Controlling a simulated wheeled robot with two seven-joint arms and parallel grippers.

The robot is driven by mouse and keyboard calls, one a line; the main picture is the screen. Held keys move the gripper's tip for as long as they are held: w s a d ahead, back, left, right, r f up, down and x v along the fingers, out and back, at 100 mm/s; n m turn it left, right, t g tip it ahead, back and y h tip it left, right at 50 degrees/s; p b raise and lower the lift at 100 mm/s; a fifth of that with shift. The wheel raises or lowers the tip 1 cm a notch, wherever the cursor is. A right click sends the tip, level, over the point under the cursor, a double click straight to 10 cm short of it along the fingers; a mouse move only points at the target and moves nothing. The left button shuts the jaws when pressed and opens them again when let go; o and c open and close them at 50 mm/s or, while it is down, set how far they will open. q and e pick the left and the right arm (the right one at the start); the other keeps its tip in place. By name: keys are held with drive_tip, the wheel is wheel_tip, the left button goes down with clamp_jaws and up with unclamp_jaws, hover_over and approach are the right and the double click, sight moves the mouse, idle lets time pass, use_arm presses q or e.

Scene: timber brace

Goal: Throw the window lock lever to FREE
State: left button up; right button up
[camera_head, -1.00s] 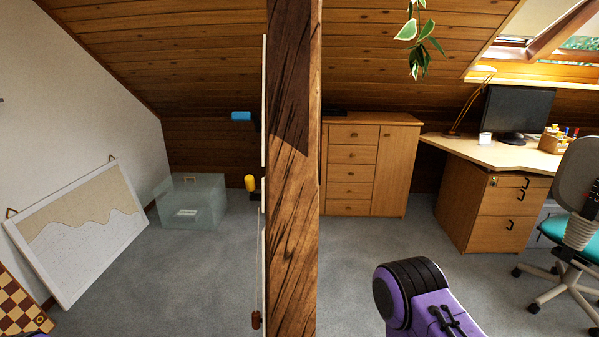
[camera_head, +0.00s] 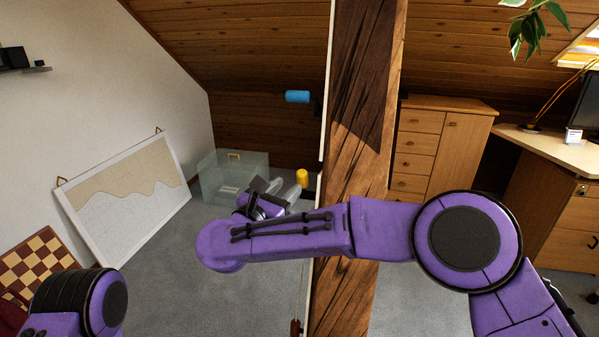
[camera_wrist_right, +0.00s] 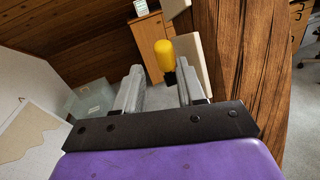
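A timber post (camera_head: 360,140) stands in the middle of the head view. On its left side are a blue handle (camera_head: 297,97) and, lower, a yellow handle (camera_head: 302,177); I cannot read which is labelled as the window lock lever. My right gripper (camera_head: 284,190) is just left of and below the yellow handle. In the right wrist view the right gripper (camera_wrist_right: 160,88) is open, and the yellow handle (camera_wrist_right: 165,54) appears upright beyond the gap between its fingers, nearer the right finger. No contact is visible. My left gripper is out of view; only my left arm shows.
A translucent box (camera_head: 232,178) sits on the floor behind, left of the post. A framed board (camera_head: 128,198) leans on the left wall, with a checkered board (camera_head: 38,262) nearby. A cabinet (camera_head: 447,150) and desk (camera_head: 560,150) stand right of the post.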

sight(299, 179)
drive_tip(key=p+x, duration=0.1)
drive_tip(key=x, duration=0.7)
drive_tip(key=shift+s+d, duration=0.1)
drive_tip(key=shift+d, duration=0.15)
clamp_jaws()
